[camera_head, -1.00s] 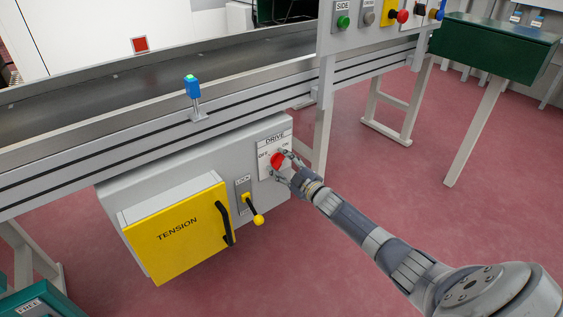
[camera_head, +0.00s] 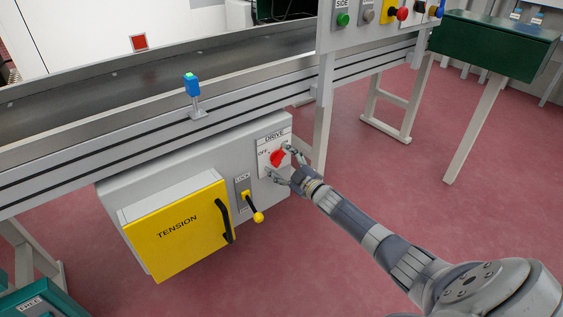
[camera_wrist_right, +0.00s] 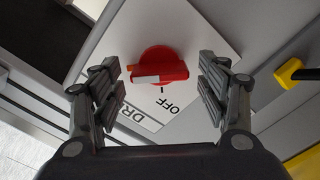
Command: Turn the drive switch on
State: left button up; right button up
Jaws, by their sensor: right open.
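The drive switch is a red rotary knob (camera_head: 278,158) on a white plate (camera_head: 267,146) marked DRIVE and OFF, at the right end of the grey box. In the right wrist view the red knob (camera_wrist_right: 160,64) is centred; its raised bar, with a white stripe, lies crosswise to the tick by OFF. My right gripper (camera_head: 280,162) is open, with one finger on either side of the knob. In the wrist view both fingers (camera_wrist_right: 161,88) stand clear of it with gaps. My left gripper is in neither view.
A yellow TENSION door (camera_head: 178,232) and a yellow-knobbed LOCK lever (camera_head: 258,217) are left of the switch. The conveyor rail (camera_head: 140,141) runs above. A button panel (camera_head: 372,16) is at the upper right. Red floor is open at the right.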

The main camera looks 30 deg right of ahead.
jog(key=s, duration=1.2)
jog(key=shift+d, duration=0.45)
